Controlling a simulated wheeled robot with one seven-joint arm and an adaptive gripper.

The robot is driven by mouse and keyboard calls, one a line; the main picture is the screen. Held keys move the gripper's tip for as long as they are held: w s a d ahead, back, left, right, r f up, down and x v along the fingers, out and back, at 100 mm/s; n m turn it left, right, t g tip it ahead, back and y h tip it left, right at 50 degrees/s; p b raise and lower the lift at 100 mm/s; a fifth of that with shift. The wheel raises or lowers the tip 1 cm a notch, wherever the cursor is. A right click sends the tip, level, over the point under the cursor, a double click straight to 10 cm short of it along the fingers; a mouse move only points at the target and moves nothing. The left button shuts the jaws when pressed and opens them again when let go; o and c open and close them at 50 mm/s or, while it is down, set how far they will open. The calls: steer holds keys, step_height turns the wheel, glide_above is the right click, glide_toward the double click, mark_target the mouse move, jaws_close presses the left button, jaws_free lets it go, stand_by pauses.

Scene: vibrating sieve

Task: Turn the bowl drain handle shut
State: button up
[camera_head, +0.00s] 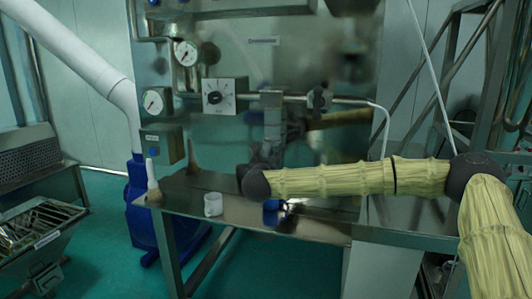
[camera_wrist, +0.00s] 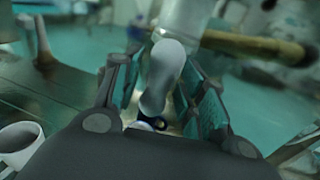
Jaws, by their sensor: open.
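My gripper (camera_wrist: 165,95) is open in the wrist view, with one dark, teal-padded finger on each side. A smooth pale grey, rounded piece (camera_wrist: 160,72), which looks like the bowl drain handle, stands between the fingers. I cannot tell whether either finger touches it. A pale pipe (camera_wrist: 187,14) shows just above and behind it. In the head view, a grey vertical pipe (camera_head: 272,128) comes down behind my dark wrist, which hides the handle. My gripper is mostly hidden there too.
A white cup (camera_head: 213,204) stands on the steel table (camera_head: 180,190), left of my wrist; it also shows in the wrist view (camera_wrist: 20,140). A brown cone (camera_head: 192,157) and a white-topped bottle (camera_head: 152,180) stand farther left. A shiny panel with gauges (camera_head: 187,53) is behind.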

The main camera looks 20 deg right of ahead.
steer(key=shift+w+d, duration=0.2)
steer(key=shift+w, duration=0.25)
jaws_close()
